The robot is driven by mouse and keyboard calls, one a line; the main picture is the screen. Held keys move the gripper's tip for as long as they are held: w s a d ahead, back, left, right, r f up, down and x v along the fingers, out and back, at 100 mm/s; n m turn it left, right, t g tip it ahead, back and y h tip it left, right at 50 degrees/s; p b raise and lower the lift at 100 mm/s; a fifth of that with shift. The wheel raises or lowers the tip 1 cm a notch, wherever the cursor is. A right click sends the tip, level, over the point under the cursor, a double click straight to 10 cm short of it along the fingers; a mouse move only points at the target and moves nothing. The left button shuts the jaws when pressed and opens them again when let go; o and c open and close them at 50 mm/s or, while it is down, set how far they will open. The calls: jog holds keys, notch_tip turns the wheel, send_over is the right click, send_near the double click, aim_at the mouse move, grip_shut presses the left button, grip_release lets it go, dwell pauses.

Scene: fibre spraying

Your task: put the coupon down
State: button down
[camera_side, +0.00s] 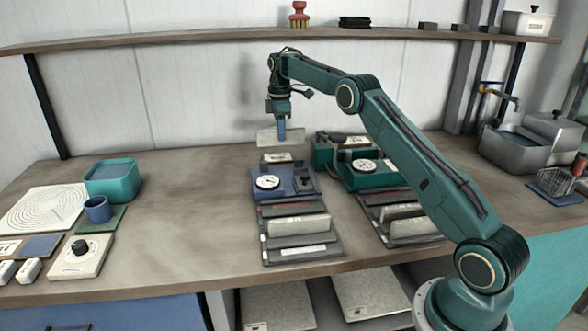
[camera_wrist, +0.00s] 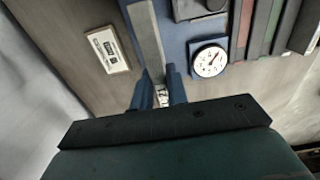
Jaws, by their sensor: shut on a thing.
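My gripper (camera_side: 282,134) is shut on the coupon (camera_side: 266,137), a thin pale plate, and holds it above the back of the bench. In the wrist view the two blue fingers (camera_wrist: 158,82) close on the coupon, a narrow grey strip (camera_wrist: 148,35) seen almost edge-on. Below it is a blue fixture (camera_side: 285,192) with a round white dial (camera_side: 267,182); the dial also shows in the wrist view (camera_wrist: 209,60). A small white label plate (camera_wrist: 108,49) lies beside the fixture; its print is too small to read surely. The gap under the coupon is hard to judge.
A green fixture (camera_side: 345,155) with its own dial stands just right. Racks with pale plates (camera_side: 298,226) lie in front of both fixtures. A teal tub (camera_side: 112,180) and a blue cup (camera_side: 97,209) stand left. The bench between is clear. A shelf (camera_side: 200,36) runs behind.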

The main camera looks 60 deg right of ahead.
jog(key=s+a+r, duration=0.4)
jog(key=a+r, duration=0.2)
notch_tip(320, 180, up, 3)
send_over(292, 206)
jog(key=shift+r, duration=0.2)
jog(key=shift+f, duration=0.1)
notch_tip(292, 206, down, 16)
jog(key=shift+r, duration=0.2)
dwell(0.4)
jog(key=shift+f, duration=0.1)
jog(key=shift+f, duration=2)
jog(key=shift+f, duration=0.2)
